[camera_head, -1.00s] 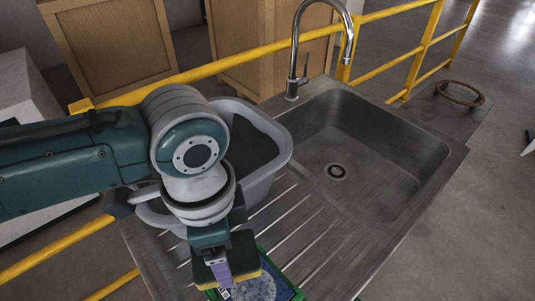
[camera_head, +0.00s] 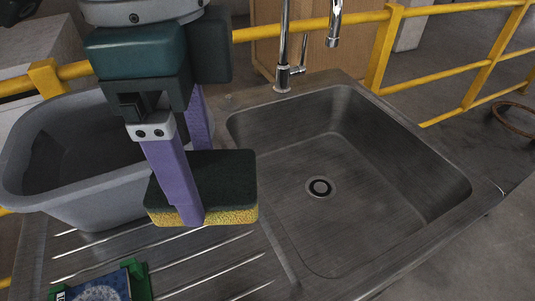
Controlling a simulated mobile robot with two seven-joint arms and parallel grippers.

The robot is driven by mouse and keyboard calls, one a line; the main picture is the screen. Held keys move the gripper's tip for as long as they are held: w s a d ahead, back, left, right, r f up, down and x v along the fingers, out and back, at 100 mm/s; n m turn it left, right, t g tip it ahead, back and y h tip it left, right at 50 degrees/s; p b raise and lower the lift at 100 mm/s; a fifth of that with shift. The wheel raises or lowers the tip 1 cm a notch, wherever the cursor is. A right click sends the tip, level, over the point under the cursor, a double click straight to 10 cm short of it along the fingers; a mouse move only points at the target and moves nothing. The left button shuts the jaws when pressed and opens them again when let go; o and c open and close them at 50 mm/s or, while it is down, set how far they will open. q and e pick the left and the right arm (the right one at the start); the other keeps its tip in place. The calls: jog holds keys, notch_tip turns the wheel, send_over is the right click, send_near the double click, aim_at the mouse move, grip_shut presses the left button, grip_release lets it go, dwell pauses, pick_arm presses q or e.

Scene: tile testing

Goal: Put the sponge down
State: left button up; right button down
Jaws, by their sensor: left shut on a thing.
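The sponge (camera_head: 232,183) has a dark green top and a yellow underside. My left gripper (camera_head: 196,205), with purple fingers, is shut on it. In the picture the sponge is over the ridged drainboard, by the left rim of the sink; its height above the metal is hard to tell. One finger covers part of the sponge's front side. My right gripper is not in view.
The empty steel sink basin (camera_head: 350,180) with its drain lies to the right. A grey tub (camera_head: 70,190) stands at left on the drainboard (camera_head: 205,262). A green-framed tile (camera_head: 100,287) lies at the front left. The tap (camera_head: 284,60) and yellow rail (camera_head: 380,50) stand behind.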

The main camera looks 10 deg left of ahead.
pick_arm(q)
jog(key=f, duration=0.5)
jog(key=f+b, duration=0.1)
jog(key=f, duration=0.4)
jog(key=f+b, duration=0.1)
jog(key=f, duration=0.3)
jog(key=shift+s+a+f, duration=0.15)
jog(key=shift+a+f, duration=0.1)
jog(key=shift+f, duration=0.15)
jog(key=shift+d+f+b, duration=0.1)
jog(key=shift+f+b, duration=0.6)
jog(key=shift+f, duration=1.75)
jog(key=shift+f, duration=0.2)
jog(key=o, duration=1)
jog(key=shift+r, duration=0.1)
jog(key=shift+o, duration=0.2)
